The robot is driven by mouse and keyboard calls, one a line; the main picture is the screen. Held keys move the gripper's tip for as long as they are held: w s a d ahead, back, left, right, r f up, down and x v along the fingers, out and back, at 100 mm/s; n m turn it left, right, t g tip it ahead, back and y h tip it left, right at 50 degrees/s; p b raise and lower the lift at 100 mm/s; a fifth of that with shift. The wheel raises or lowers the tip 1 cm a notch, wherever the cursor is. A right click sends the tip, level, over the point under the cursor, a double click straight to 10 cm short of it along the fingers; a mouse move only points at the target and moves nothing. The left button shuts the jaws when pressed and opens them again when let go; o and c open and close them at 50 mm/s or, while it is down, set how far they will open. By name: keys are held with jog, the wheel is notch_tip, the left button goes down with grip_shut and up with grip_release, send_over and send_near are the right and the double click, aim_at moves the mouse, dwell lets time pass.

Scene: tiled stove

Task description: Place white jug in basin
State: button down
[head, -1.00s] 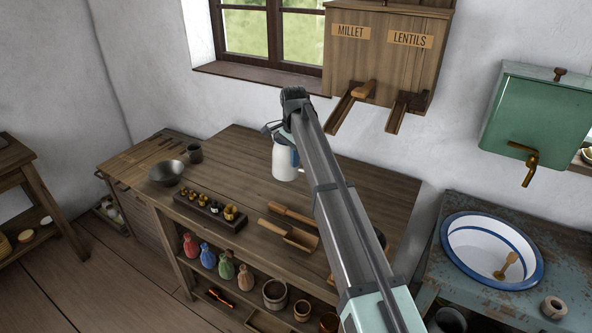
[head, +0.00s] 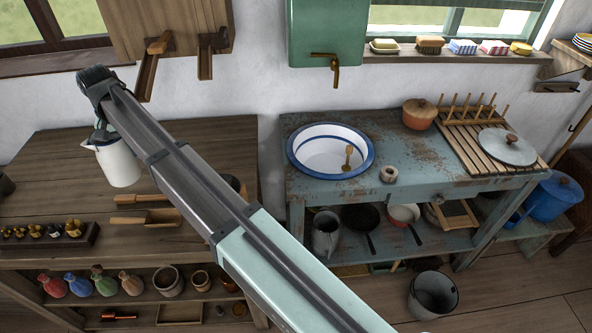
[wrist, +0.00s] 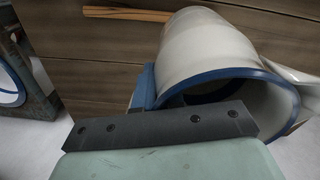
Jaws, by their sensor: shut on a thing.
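The white jug (head: 118,163) has a blue rim and hangs under my gripper (head: 103,136) above the wooden counter, at the left in the head view. In the wrist view the jug (wrist: 208,50) fills the upper right, with its open mouth toward the camera. My gripper (wrist: 150,100) is shut on the jug at its rim side; the fingertips are mostly hidden. The basin (head: 331,150) is white with blue bands and sits in the worn blue washstand, well to the right of the jug. A wooden spoon (head: 348,158) lies in the basin.
A green water tank with a tap (head: 335,70) hangs above the basin. A small ring-shaped thing (head: 389,174) and an orange pot (head: 419,114) stand on the washstand (head: 300,122). A gap separates counter and washstand.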

jog(key=w+d+r+m, duration=0.1)
jog(key=w+d+m, duration=0.1)
jog(key=d, duration=1.7)
jog(key=w+d+r+m, duration=0.1)
jog(key=w+d+m, duration=0.15)
jog(key=d, duration=1.55)
jog(key=w+d+r+m, duration=0.1)
jog(key=d+m, duration=0.2)
jog(key=d, duration=1.6)
jog(key=shift+w+a+f+m+g+y, duration=0.15)
jog(key=shift+w+a+f+m, duration=0.9)
jog(key=shift+f+m, duration=2.85)
jog(key=shift+w+a+f+m+g+y, duration=0.1)
jog(key=shift+w+a+f+m+g, duration=0.1)
jog(key=shift+w+f+m, duration=2.7)
jog(key=shift+w+a+f+m+g+y, duration=0.15)
jog(key=shift+w+a+f+m, duration=0.4)
jog(key=shift+f+m, duration=4.3)
jog(key=c, duration=1.7)
grip_release()
jog(key=shift+f, duration=0.1)
jog(key=o, duration=0.4)
jog(key=shift+o, duration=0.2)
